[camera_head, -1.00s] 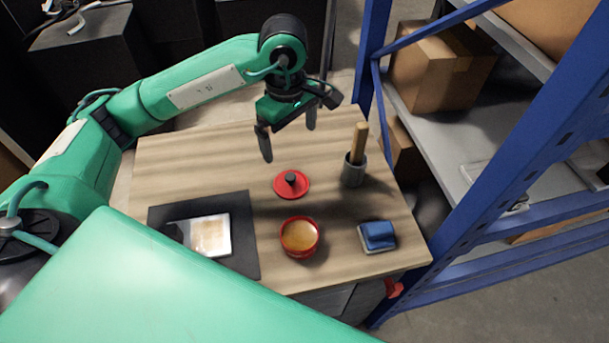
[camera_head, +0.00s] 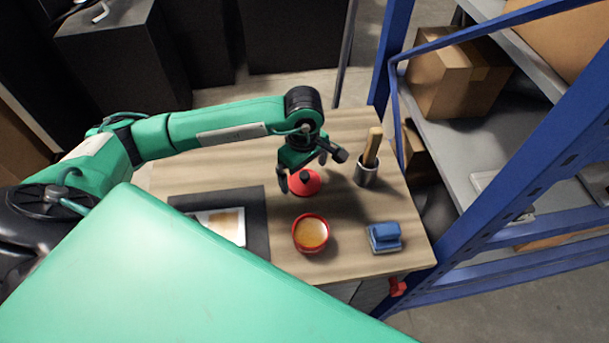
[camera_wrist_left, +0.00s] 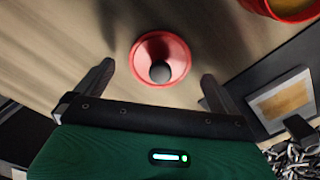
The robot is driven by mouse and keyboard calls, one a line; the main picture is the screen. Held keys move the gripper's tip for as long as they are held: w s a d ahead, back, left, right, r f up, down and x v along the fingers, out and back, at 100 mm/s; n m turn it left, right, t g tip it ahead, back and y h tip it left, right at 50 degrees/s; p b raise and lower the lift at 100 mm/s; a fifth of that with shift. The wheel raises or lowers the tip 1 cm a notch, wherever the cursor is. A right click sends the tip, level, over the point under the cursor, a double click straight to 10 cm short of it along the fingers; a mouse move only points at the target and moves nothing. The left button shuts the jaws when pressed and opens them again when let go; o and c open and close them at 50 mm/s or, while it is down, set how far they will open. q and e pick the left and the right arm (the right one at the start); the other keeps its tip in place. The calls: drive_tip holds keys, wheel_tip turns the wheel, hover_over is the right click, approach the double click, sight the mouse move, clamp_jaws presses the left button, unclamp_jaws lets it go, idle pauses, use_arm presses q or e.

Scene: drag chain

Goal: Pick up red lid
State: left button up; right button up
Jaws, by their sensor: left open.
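The red lid (camera_head: 308,184) lies flat on the wooden table, with a black knob at its middle. In the left wrist view the lid (camera_wrist_left: 146,50) and its knob show just beyond my fingertips, roughly centred between them. My left gripper (camera_head: 302,178) is open and empty above the lid in the head view, partly covering it. In the left wrist view its two fingers (camera_wrist_left: 157,75) stand wide apart, one to each side. I cannot tell the exact height over the lid. My right gripper is not in view.
A red bowl with tan contents (camera_head: 311,250) stands in front of the lid. A grey cup with a wooden handle (camera_head: 366,175) is to the right. A blue block-like tool (camera_head: 384,237) is front right. A black mat (camera_head: 257,215) bears a white tray (camera_head: 218,224). Blue shelving (camera_head: 480,190) borders the right.

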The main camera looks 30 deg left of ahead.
use_arm(q)
drive_tip(key=shift+f, duration=1)
drive_tip(key=c, duration=1)
drive_tip(key=shift+r, duration=0.2)
